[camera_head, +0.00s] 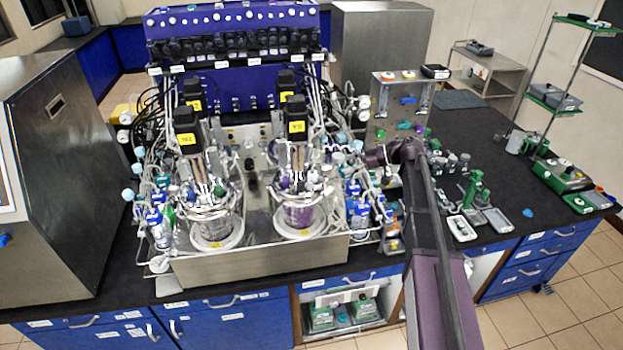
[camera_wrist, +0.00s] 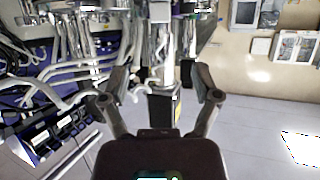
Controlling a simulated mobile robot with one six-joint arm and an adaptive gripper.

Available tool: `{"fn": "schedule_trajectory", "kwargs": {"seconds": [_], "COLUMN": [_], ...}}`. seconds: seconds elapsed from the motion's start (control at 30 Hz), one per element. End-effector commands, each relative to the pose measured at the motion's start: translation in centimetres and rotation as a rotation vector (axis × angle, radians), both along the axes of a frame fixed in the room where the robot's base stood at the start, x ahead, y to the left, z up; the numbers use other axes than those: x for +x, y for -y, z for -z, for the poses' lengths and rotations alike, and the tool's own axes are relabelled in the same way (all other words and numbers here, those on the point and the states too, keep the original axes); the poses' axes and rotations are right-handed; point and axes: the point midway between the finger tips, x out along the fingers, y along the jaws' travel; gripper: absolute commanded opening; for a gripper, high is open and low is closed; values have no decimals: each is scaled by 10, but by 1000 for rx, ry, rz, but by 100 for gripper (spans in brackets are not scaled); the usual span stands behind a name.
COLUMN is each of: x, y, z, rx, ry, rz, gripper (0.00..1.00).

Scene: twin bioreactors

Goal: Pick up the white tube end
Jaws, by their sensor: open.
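My gripper (camera_wrist: 160,82) is open in the wrist view, its two dark fingers spread wide with nothing clearly held between them. Several white tubes (camera_wrist: 60,70) run on the left of that view, beside the left finger. A short curved white piece (camera_wrist: 139,91) shows just inside the left finger; I cannot tell whether it is the white tube end. In the head view my arm reaches up to the right side of the twin bioreactors, and its purple wrist (camera_head: 378,156) is beside the tubing there. The fingers are too small to make out in that view.
Two glass vessels with black motors (camera_head: 187,130) stand in a steel tray (camera_head: 260,262). Bottles and tubing crowd both sides. A steel panel (camera_head: 388,92) stands behind my wrist. Green-and-white instruments (camera_head: 562,178) sit on the right of the black bench (camera_head: 515,215), which has some clear room.

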Motion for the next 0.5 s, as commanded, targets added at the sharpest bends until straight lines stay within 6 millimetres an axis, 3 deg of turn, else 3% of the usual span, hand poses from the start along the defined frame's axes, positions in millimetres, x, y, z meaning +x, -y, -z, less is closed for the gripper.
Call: {"fn": "schedule_trajectory", "kwargs": {"seconds": [0.5], "x": [4], "y": [-62], "z": [28], "rx": [0], "ry": [0], "rz": [0], "gripper": [80]}}
